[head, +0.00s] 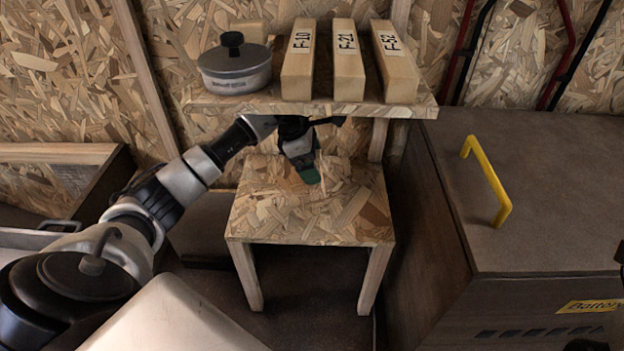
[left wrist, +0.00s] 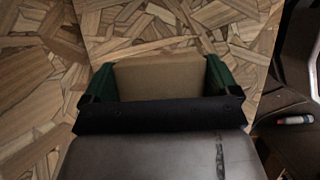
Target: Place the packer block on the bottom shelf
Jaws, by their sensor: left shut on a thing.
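My left gripper (head: 312,172) reaches in under the upper shelf and is just over the bottom shelf (head: 265,215), a low OSB board on wooden legs. In the left wrist view its green fingers (left wrist: 160,82) are shut on a plain tan block, the packer block (left wrist: 158,80). The block lies between the fingers with OSB board behind it. In the head view the block is mostly hidden by the gripper. I cannot tell whether it touches the board. My right gripper cannot be made out.
The upper shelf (head: 240,104) overhangs the bottom shelf's back part. It carries a grey lidded pot (head: 235,68) and wooden blocks marked F-10 (head: 297,65), F-21 (head: 347,65) and F-52 (head: 396,65). A brown box (head: 540,190) with a yellow handle (head: 487,180) stands at right. The bottom shelf's front is clear.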

